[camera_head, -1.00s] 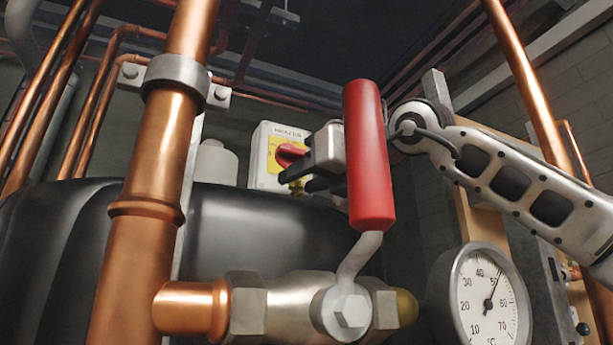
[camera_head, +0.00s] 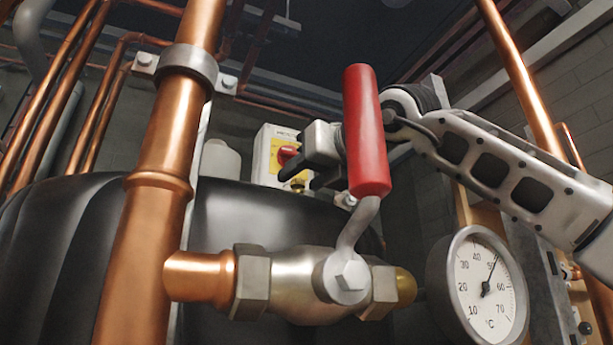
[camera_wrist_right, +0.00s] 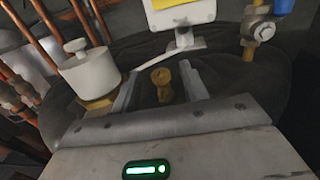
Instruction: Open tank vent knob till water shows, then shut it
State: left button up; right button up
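The black tank (camera_head: 245,215) fills the lower left behind the pipes. A small brass knob (camera_wrist_right: 162,84), which looks like the vent knob, stands on the tank top in the right wrist view. It also shows as a small brass spot in the head view (camera_head: 298,185). My right gripper (camera_wrist_right: 160,88) is open, with one finger on either side of the knob and visible gaps. Whether its tips reach down to knob height is hard to tell. In the head view a red lever partly hides this gripper. No water shows. My left gripper is not in view.
The red lever (camera_head: 366,130) of a brass valve and a copper pipe (camera_head: 150,220) stand in front. A dial gauge (camera_head: 485,290) is at lower right. A white capped cylinder (camera_wrist_right: 92,76) and a white box with yellow label (camera_wrist_right: 180,12) stand close to the knob.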

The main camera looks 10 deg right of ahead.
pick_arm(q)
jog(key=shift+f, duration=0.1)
pick_arm(e)
jog(key=shift+s+d, duration=0.1)
jog(key=shift+s, duration=0.1)
pick_arm(q)
jog(key=b, duration=0.2)
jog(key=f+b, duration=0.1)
jog(key=b, duration=0.1)
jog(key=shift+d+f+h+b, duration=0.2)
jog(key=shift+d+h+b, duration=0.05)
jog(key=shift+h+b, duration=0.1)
pick_arm(e)
jog(key=v, duration=1.5)
jog(key=shift+s, duration=0.25)
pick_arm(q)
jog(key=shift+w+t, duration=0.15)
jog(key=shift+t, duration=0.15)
pick_arm(e)
jog(key=shift+d, duration=0.15)
